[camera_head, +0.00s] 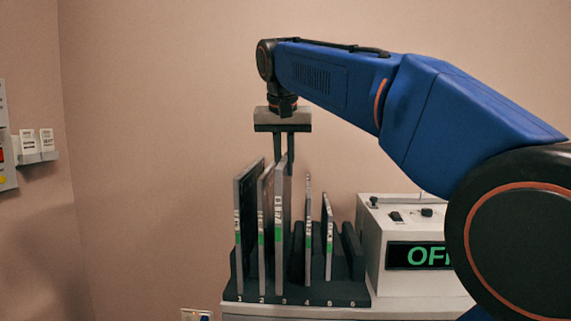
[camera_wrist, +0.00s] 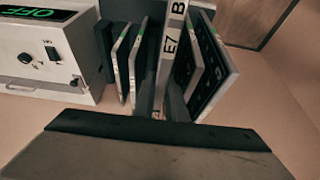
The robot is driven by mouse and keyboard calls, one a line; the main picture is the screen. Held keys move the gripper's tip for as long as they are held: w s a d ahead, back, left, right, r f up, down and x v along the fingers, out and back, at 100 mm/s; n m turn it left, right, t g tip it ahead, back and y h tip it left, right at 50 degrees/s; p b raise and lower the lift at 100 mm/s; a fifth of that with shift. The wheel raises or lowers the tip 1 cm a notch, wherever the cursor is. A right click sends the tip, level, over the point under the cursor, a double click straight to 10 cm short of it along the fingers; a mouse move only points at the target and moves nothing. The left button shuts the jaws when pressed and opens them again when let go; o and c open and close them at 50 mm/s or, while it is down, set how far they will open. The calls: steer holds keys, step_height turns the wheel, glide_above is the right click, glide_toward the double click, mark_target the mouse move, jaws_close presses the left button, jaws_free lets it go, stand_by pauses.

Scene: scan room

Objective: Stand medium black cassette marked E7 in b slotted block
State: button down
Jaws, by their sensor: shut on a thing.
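The cassette marked E7 (camera_wrist: 169,48) shows its pale spine, with a B beside the mark, in the wrist view. In the head view this cassette (camera_head: 279,215) stands upright over the position numbered 3 of the dark slotted block (camera_head: 300,297). Whether its bottom edge rests fully in the slot cannot be told. My gripper (camera_head: 284,168) points down from above and is shut on the top of the cassette. In the wrist view the dark fingers (camera_wrist: 160,95) lie on both sides of it. The block's own letter is not readable.
Two cassettes (camera_head: 240,235) (camera_head: 262,235) stand close on the left at positions 1 and 2. Two smaller ones (camera_head: 308,235) (camera_head: 328,240) stand on the right at 4 and 5. Position 6 looks empty. A white box with an OFF display (camera_head: 410,256) stands right of the block.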

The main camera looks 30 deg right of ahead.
steer(key=shift+r, duration=0.1)
steer(key=shift+r, duration=4.45)
